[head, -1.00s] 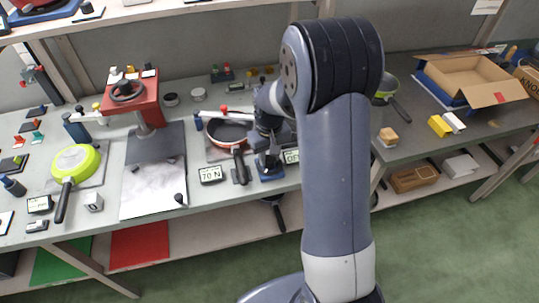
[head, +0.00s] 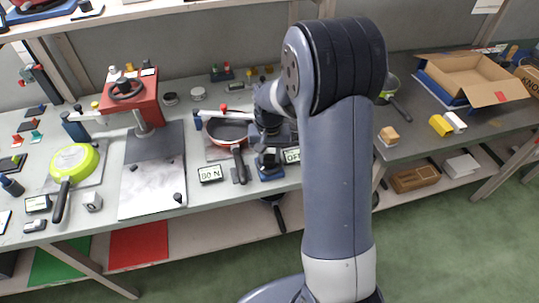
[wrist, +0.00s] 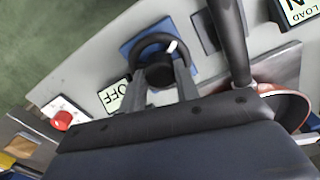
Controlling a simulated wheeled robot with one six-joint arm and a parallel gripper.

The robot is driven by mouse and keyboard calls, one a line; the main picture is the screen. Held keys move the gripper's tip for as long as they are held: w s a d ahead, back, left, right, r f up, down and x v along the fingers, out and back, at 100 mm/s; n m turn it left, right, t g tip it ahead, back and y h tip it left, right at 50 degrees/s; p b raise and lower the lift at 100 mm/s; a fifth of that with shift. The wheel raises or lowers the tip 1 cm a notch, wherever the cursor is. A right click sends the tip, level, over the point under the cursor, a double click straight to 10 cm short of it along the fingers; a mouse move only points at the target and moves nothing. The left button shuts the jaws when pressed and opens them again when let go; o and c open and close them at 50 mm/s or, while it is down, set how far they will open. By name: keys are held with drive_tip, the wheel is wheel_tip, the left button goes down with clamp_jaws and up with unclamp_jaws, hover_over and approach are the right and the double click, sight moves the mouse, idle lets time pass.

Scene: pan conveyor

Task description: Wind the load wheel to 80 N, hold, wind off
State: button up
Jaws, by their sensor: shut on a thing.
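The load wheel (wrist: 146,50) is a dark ring with a white mark and a black hub on a blue base, seen in the wrist view. My gripper (wrist: 162,82) is shut on the load wheel, its two fingers at the hub. In the head view my gripper (head: 267,158) is at the wheel's blue base (head: 271,174), and my arm hides part of it. The load display (head: 210,173) reads 80 N; only its "LOAD" label and an N show in the wrist view (wrist: 298,12). A second display (head: 292,156) reads OFF.
A red-rimmed pan (head: 228,130) lies left of my gripper, its black handle (head: 239,165) pointing forward. A red press (head: 132,95) and a green pan (head: 74,160) stand farther left. A red button (wrist: 62,119) shows in the wrist view. An open carton (head: 470,78) stands right.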

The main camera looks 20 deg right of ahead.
sight(269, 157)
drive_tip(key=o, duration=1)
drive_tip(key=shift+r, duration=0.1)
wheel_tip(269, 157, up, 11)
drive_tip(key=shift+f, duration=0.15)
wheel_tip(269, 157, down, 11)
drive_tip(key=shift+r, duration=0.2)
drive_tip(key=shift+f, duration=0.15)
drive_tip(key=shift+n, duration=1)
